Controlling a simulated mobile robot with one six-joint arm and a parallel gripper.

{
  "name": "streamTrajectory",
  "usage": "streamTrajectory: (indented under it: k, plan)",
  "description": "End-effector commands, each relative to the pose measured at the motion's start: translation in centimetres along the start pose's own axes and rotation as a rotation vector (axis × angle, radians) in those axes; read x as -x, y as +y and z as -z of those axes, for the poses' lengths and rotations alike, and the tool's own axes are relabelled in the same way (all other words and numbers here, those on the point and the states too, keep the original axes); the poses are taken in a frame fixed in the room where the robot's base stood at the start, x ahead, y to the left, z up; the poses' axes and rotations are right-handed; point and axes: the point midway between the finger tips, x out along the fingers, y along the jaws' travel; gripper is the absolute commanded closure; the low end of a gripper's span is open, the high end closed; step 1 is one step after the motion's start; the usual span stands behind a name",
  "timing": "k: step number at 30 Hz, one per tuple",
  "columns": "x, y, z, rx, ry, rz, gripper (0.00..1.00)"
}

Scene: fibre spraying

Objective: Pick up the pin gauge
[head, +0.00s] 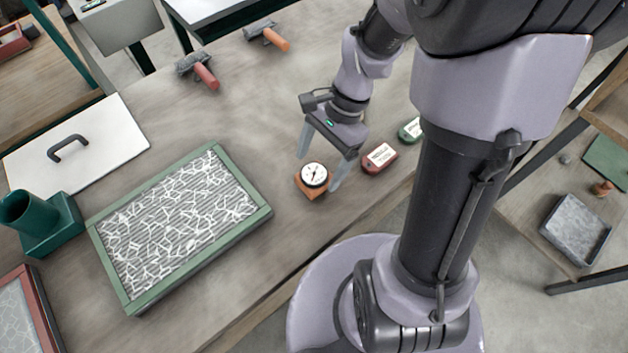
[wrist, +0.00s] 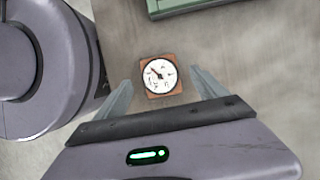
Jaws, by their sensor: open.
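The pin gauge (head: 313,176) has a round white dial with a dark needle on an orange-brown square base. It sits on the table near its front edge. In the wrist view the gauge (wrist: 159,75) lies ahead of the fingertips, roughly centred between them. My gripper (head: 320,167) is open and empty, pointing down over the gauge, with one finger on each side of it in the head view. In the wrist view both fingers of my gripper (wrist: 160,80) are spread wider than the base. I cannot tell whether a finger touches it.
A red labelled box (head: 379,158) and a green one (head: 410,130) lie right of the gauge. A green-framed tray (head: 262,215) with a white fibre pattern stands to the left. A white lidded board (head: 110,140) and two handled tools (head: 206,77) lie farther back. The table behind the gauge is clear.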

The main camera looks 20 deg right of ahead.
Motion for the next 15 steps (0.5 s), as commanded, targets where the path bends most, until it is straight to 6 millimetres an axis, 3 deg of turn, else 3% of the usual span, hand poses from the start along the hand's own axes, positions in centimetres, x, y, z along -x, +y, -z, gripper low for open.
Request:
streamTrajectory:
  k: [6,12,13,15]
  plan:
    - [-4.6,0.0,0.6,0.001,-0.001,-0.003,0.18]
    - [-4.6,0.0,0.5,0.0,0.0,0.0,0.18]
    - [-4.5,0.0,0.5,0.0,0.0,0.0,0.2]
    - [-4.5,0.0,0.5,0.0,0.0,0.0,0.34]
